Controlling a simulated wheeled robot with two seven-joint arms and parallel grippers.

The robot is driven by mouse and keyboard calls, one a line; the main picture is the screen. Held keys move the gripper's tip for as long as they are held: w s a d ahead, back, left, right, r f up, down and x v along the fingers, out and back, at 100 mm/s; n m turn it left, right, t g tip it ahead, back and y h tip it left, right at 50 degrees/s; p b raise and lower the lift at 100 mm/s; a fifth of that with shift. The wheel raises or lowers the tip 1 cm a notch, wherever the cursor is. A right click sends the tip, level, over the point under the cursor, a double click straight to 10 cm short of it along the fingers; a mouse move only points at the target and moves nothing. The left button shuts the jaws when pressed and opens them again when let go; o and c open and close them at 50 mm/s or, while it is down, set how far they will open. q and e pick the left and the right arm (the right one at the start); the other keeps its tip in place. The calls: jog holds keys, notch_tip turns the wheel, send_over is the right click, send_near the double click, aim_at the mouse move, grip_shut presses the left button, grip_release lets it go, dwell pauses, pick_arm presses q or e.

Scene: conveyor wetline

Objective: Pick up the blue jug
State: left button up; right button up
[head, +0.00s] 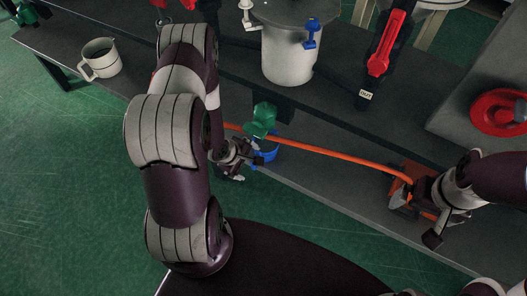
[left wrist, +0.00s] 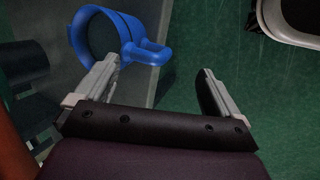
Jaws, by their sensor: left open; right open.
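The blue jug (head: 267,153) stands near the front edge of the grey bench in the head view, partly hidden by my left gripper and a green object. In the left wrist view the blue jug (left wrist: 112,37) shows its open round mouth and its handle, ahead of the left finger. My left gripper (head: 239,164) is open and empty, just left of the jug. My right gripper (head: 415,212) is open near an orange device at the right.
An orange hose (head: 330,152) runs past the jug to the orange device (head: 402,190). A green part (head: 263,118) is close behind the jug. A white vessel (head: 288,52) stands behind. A white jug (head: 101,58) is at the left. Green floor lies in front.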

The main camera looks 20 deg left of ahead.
pick_arm(q)
jog(key=x, duration=0.2)
jog(key=b+x, duration=0.1)
jog(key=x, duration=0.1)
jog(key=w+b+x, duration=0.1)
jog(key=x, duration=0.1)
jog(key=shift+w+d+r, duration=0.1)
jog(key=shift+d+r, duration=0.15)
jog(key=shift+r, duration=0.2)
jog(key=c, duration=1.3)
jog(key=shift+c, duration=0.3)
jog(key=shift+r, duration=0.15)
